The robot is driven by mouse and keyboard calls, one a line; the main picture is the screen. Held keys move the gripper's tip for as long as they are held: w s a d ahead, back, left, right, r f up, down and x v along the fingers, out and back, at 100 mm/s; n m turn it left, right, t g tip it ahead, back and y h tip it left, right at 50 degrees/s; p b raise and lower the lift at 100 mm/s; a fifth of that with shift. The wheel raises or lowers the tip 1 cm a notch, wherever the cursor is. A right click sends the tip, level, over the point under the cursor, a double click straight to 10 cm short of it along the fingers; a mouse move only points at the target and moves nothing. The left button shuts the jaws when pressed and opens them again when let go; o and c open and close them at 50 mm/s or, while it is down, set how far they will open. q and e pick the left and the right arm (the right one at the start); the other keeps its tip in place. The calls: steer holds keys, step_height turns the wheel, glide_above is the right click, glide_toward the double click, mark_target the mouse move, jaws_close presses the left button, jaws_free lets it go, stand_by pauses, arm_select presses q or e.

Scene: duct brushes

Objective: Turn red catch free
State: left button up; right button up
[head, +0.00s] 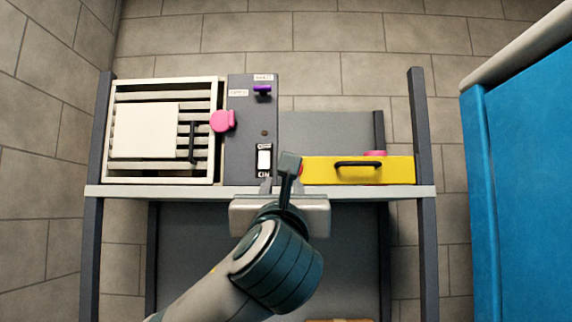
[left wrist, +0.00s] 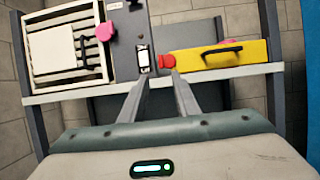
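The red catch (left wrist: 166,61) sits at the left end of the yellow box front in the left wrist view. In the head view only a sliver of the red catch (head: 301,166) shows, the rest hidden behind a finger. My left gripper (head: 279,174) is in front of the shelf edge, beside the yellow box's left end. In the left wrist view its two fingers (left wrist: 161,76) stand apart with nothing between them. The catch shows just beyond the tips; I cannot tell whether they touch it. My right gripper is in neither view.
The yellow box (head: 400,171) has a black handle. Left of it stand a grey panel (head: 240,150) with a white switch and purple handle (head: 262,90), and a white louvred frame (head: 214,165) with a pink knob (head: 223,121). A blue cabinet (head: 520,190) stands right.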

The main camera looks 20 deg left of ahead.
arm_select(q)
steer(key=p+x, duration=0.9)
steer(key=x, duration=0.8)
steer(key=shift+w+p, duration=0.2)
steer(key=shift+p, duration=0.2)
jaws_close()
